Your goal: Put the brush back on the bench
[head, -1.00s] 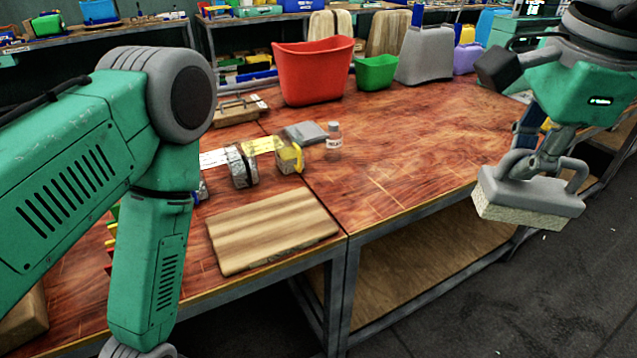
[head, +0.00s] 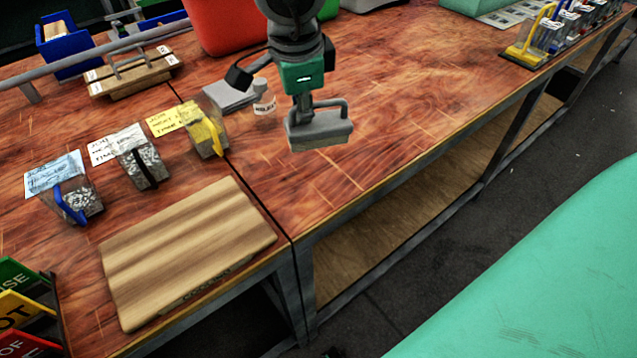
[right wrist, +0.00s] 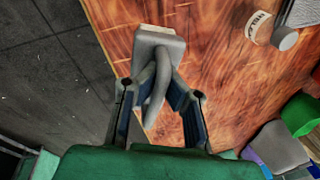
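The brush (head: 320,132) has a grey block and a grey loop handle, with pale bristles below. My right gripper (head: 303,104) is shut on its handle from above. In the right wrist view, the fingers (right wrist: 160,95) close in on both sides of the handle, and the brush block (right wrist: 158,42) lies beyond them. The brush appears over the bench (head: 400,90), close to its front edge; whether the bristles touch the wood, I cannot tell. My left gripper is out of view.
A small labelled bottle (head: 264,103) and a grey slab (head: 222,95) stand left of the brush. A wooden board (head: 190,245) and a yellow-strapped block (head: 207,135) lie further left. A yellow-ended rack (head: 530,45) is far right. Bench surface right of the brush is clear.

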